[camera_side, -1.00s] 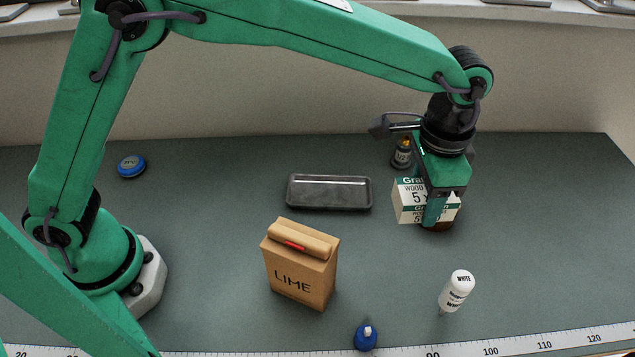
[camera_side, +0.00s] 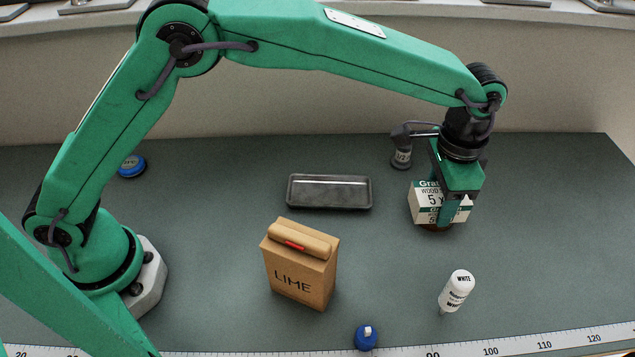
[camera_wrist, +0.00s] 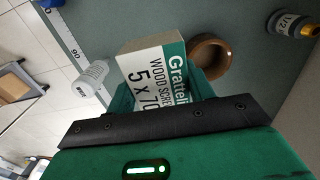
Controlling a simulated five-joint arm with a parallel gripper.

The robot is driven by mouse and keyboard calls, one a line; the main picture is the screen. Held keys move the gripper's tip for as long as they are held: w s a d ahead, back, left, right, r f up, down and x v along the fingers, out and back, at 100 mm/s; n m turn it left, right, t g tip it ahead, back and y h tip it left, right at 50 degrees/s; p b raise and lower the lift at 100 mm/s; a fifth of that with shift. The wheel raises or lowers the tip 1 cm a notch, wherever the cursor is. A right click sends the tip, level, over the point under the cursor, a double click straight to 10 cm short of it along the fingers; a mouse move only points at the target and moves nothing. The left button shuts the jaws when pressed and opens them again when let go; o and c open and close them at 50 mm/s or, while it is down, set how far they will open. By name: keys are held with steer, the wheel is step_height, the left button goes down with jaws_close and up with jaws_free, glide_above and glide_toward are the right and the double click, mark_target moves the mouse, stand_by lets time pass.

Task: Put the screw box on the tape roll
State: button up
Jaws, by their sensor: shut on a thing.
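In the wrist view the box (camera_wrist: 150,68) sits between the fingers of my gripper (camera_wrist: 163,92). The tape roll (camera_side: 432,228) is a brown ring lying flat on the bench, mostly hidden behind and below the box and finger in the side view. In the wrist view the tape roll (camera_wrist: 222,46) shows just right of the box, its hole partly visible. The gap between box and roll is hard to judge.
A black tray (camera_side: 329,192), a lime bag (camera_side: 299,270) and a blue tin (camera_side: 131,166) lie left.

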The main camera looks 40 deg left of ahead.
steer(key=w+a+f, duration=0.1)
steer(key=w, duration=0.1)
steer(key=w+a+f, duration=0.1)
steer(key=w, duration=0.1)
steer(key=w+f, duration=0.1)
steer(key=w, duration=0.1)
steer(key=shift+a+f, duration=0.35)
steer(key=shift+a, duration=0.05)
steer(key=shift+f, duration=0.1)
steer(key=shift+s+f, duration=0.1)
steer(key=shift+f, duration=1.8)
steer(key=shift+f, duration=0.1)
steer(key=o, duration=1.3)
steer(key=shift+f, duration=0.1)
steer(key=shift+c, duration=0.2)
step_height(320, 180, up, 12)
